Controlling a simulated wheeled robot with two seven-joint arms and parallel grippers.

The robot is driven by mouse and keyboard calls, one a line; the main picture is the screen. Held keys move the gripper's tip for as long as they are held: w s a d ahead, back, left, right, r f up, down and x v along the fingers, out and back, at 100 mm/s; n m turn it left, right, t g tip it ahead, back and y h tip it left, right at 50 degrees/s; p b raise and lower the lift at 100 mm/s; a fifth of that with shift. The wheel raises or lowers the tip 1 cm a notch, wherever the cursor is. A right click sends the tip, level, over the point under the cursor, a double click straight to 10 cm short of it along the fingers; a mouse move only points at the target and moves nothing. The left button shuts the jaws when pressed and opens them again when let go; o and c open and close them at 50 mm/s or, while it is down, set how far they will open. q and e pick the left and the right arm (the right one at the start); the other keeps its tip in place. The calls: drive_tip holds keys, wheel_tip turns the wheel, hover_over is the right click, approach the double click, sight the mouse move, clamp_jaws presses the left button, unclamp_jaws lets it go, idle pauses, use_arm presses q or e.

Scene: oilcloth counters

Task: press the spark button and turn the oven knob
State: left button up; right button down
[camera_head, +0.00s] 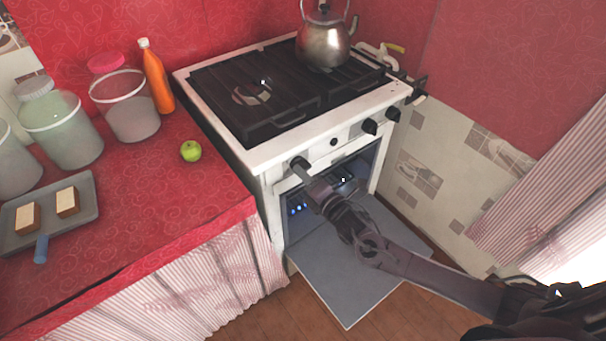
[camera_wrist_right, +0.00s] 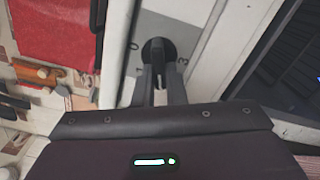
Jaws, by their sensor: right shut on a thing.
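The white stove (camera_head: 262,158) stands in the corner with its oven door (camera_head: 350,270) folded down. My right gripper (camera_head: 303,171) is shut on the leftmost black knob (camera_head: 298,162), the oven knob, on the front panel. In the right wrist view the fingers (camera_wrist_right: 160,90) sit on either side of the knob (camera_wrist_right: 158,50), with printed marks around it. Several small blue lights (camera_head: 298,208) glow inside the oven. My left gripper is out of view.
Two more knobs (camera_head: 369,126) (camera_head: 393,113) are farther right on the panel. A kettle (camera_head: 325,45) stands on the back of the hob. The red counter (camera_head: 205,205) at left holds a green apple (camera_head: 191,151), an orange bottle (camera_head: 157,80), jars and a tray (camera_head: 85,205).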

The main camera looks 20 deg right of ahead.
drive_tip(key=shift+f+n, duration=0.15)
drive_tip(key=shift+n, duration=0.45)
drive_tip(key=c, duration=1.5)
unclamp_jaws()
drive_tip(key=v, duration=0.8)
